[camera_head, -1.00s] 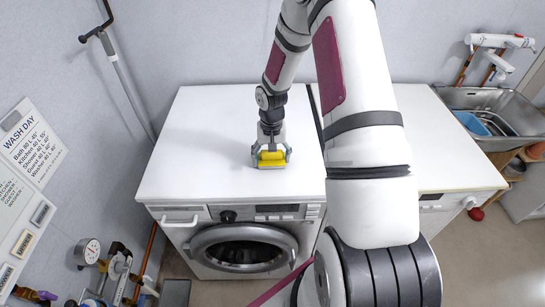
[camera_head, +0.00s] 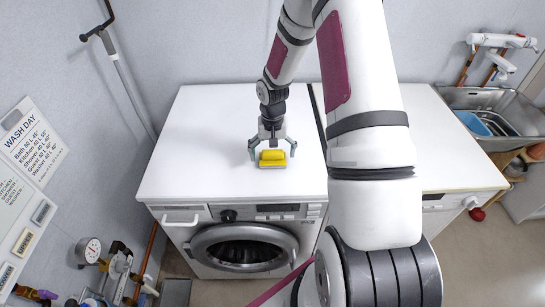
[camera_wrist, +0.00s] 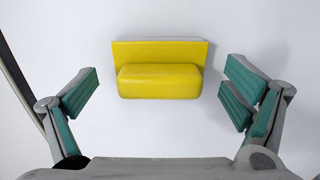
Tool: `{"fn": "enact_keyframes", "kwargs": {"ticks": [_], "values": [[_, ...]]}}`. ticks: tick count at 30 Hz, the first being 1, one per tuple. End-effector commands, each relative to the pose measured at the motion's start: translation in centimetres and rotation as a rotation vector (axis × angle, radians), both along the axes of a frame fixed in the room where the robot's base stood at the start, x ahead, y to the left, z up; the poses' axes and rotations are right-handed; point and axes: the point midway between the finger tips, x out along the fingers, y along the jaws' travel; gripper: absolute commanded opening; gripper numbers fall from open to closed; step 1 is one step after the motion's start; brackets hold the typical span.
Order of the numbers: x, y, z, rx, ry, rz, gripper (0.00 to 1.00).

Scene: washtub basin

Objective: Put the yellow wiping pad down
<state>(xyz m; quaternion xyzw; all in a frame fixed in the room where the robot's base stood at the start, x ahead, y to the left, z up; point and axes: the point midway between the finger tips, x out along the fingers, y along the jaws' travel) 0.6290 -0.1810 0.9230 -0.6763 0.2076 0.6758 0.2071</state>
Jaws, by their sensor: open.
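The yellow wiping pad (camera_head: 272,158) lies on the white top of the washing machine (camera_head: 215,130), near the middle of that top. In the wrist view the yellow pad (camera_wrist: 160,75) shows whole, a flat plate with a raised block along it, and white surface shows all round it. My gripper (camera_head: 272,151) is open just behind and above the pad. In the wrist view the green-padded fingers of my gripper (camera_wrist: 160,98) stand wide apart, one to each side of the pad, with clear gaps and no contact.
A dark gap (camera_head: 319,115) parts this top from a second white top (camera_head: 440,150) at the right. A metal sink (camera_head: 510,112) with a blue tub (camera_head: 474,124) stands at the far right. Pipes and a gauge (camera_head: 88,250) are at the lower left. The white top around the pad is clear.

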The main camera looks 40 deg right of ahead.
Motion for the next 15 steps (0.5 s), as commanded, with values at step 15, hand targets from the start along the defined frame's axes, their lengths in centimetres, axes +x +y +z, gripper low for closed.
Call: {"fn": "enact_keyframes", "kwargs": {"ticks": [15], "values": [[0.1, 0.0, 9.4, -0.001, -0.002, 0.0, 0.95]]}}
